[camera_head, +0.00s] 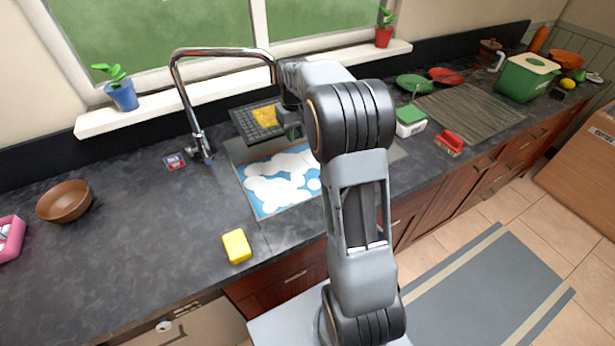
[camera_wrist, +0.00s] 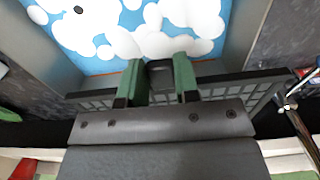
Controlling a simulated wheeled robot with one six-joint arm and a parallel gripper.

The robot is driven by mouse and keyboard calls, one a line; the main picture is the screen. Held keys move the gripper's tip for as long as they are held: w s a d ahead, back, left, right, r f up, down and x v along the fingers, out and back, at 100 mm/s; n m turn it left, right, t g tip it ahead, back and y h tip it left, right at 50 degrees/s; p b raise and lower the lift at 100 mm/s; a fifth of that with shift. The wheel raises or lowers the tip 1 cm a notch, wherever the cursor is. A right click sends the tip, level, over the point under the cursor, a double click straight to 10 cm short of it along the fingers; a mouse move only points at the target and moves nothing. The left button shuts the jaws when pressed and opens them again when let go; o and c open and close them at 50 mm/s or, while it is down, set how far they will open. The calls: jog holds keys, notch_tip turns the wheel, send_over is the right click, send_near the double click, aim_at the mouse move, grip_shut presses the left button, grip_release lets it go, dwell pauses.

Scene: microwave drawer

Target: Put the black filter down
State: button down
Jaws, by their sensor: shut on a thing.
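The black filter (camera_head: 243,124) is a dark tray with a grid, held over the back edge of the sink in the head view. In the wrist view the filter (camera_wrist: 218,92) spans the picture, its rim between my green fingers. My gripper (camera_head: 292,130) is shut on this rim; it also shows in the wrist view (camera_wrist: 158,72). The sink (camera_head: 265,205) holds blue water with white foam. A yellow patch (camera_head: 265,115) shows at the filter in the head view; I cannot tell if it lies on it. Part of the filter is hidden by my gripper.
A chrome faucet (camera_head: 183,95) arches behind the sink. A yellow sponge (camera_head: 237,246) and a brown bowl (camera_head: 64,201) lie on the counter (camera_head: 140,240) to the left. A green-and-white box (camera_head: 410,121) and a red brush (camera_head: 449,142) stand right. The counter left of the sink has free room.

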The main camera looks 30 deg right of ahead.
jog(key=b, duration=1.3)
send_over(298, 199)
notch_tip(298, 199, down, 26)
jog(key=shift+r, duration=0.25)
jog(key=shift+f, duration=2.55)
jog(key=c, duration=0.8)
grip_release()
jog(key=shift+s, duration=0.1)
jog(key=shift+c, duration=0.2)
